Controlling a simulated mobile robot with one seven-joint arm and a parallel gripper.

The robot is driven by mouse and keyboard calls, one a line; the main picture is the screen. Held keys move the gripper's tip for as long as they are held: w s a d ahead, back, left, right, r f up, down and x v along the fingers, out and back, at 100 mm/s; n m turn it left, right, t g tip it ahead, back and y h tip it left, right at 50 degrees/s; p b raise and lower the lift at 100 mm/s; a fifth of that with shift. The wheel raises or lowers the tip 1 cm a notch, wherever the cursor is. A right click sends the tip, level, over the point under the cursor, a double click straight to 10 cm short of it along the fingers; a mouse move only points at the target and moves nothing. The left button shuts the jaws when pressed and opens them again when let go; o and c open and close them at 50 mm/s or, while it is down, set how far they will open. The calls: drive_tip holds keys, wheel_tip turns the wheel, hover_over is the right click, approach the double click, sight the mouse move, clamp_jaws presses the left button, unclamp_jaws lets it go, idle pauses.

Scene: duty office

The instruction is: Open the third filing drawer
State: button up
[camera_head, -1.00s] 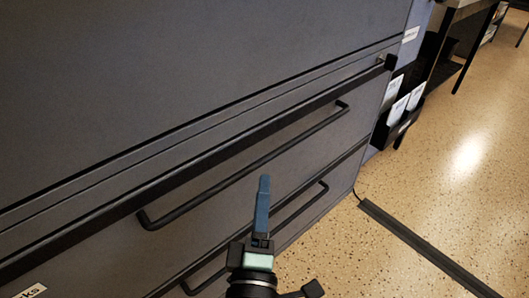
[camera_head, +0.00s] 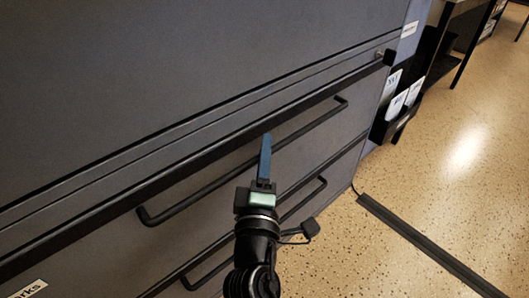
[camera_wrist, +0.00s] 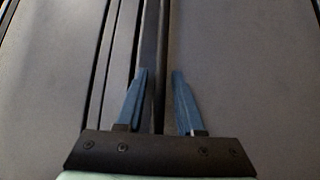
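A dark grey filing cabinet (camera_head: 200,70) fills the left and middle of the head view. A drawer with a long black bar handle (camera_head: 215,186) is in front of me, and a second bar handle (camera_head: 305,200) shows on the drawer below, partly hidden behind my arm. The frames do not show which drawer is the third. My gripper (camera_head: 267,140) has its blue fingers at the upper of these handles. In the wrist view my gripper (camera_wrist: 160,75) is open, one finger on each side of a dark bar (camera_wrist: 158,100). I cannot tell whether they touch it.
A black ledge strip (camera_head: 95,218) runs above the upper handle. A holder (camera_head: 397,125) with papers is at the cabinet's right side. A dark floor strip (camera_head: 425,245) lies on the speckled floor (camera_head: 470,190), which is otherwise clear at right.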

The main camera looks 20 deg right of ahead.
clamp_jaws()
idle(1.2)
